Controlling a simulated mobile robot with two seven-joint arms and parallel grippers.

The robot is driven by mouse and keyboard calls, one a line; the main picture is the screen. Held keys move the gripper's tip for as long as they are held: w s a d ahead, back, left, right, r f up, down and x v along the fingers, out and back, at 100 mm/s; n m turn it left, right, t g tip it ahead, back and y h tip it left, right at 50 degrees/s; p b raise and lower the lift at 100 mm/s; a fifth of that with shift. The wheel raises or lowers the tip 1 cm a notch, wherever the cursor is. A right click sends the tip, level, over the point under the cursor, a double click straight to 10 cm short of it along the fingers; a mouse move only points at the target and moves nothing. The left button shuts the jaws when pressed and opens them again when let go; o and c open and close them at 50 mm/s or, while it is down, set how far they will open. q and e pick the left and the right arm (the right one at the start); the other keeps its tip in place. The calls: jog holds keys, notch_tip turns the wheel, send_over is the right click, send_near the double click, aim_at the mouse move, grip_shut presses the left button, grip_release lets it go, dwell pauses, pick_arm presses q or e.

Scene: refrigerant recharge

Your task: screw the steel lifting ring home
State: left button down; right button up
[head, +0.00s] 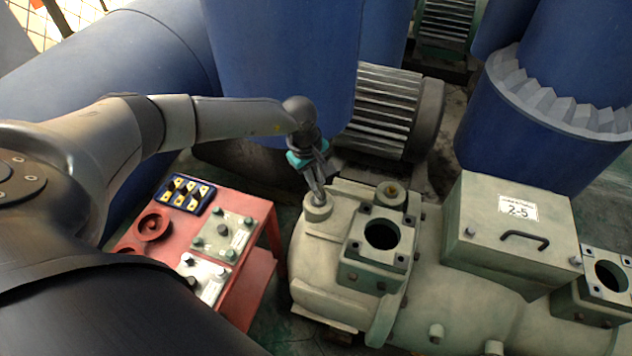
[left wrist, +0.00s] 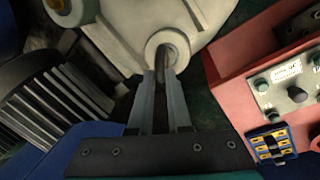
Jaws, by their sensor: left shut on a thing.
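My left gripper (head: 317,187) reaches down onto a round boss (head: 316,212) at the left end of the pale green compressor housing (head: 318,255). In the left wrist view the two fingers (left wrist: 161,82) are shut on the steel lifting ring (left wrist: 170,52), which stands in the boss (left wrist: 153,44). Only a small curved part of the ring shows; the fingers hide the rest. How deep its thread sits cannot be seen. My right gripper is not in view.
A red cart (head: 262,243) with a blue tray (head: 186,194), red rings (head: 148,226) and valve plates stands left of the housing. A finned motor (head: 385,112) and large blue tanks (head: 280,60) stand behind. A raised box (head: 510,230) with a handle sits on the housing's right.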

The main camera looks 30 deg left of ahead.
pick_arm(q)
jog(key=shift+w+r+m+b, duration=0.15)
jog(key=shift+m+b, duration=0.15)
jog(key=shift+m, duration=0.25)
jog(key=shift+w+r+m+b, duration=0.15)
jog(key=shift+m+b, duration=0.1)
jog(key=shift+m, duration=0.3)
jog(key=shift+m+h+b, duration=0.4)
jog(key=shift+m, duration=0.5)
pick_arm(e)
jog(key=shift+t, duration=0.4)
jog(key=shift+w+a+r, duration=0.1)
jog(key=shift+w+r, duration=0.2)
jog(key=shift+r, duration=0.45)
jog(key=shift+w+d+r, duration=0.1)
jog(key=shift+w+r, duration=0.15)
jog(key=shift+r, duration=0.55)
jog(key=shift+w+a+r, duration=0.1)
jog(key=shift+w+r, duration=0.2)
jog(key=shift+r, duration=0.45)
pick_arm(q)
jog(key=shift+w, duration=0.1)
jog(key=c, duration=1.1)
grip_release()
jog(key=shift+o, duration=1.2)
jog(key=shift+s+f, duration=0.15)
jog(key=shift+s, duration=0.05)
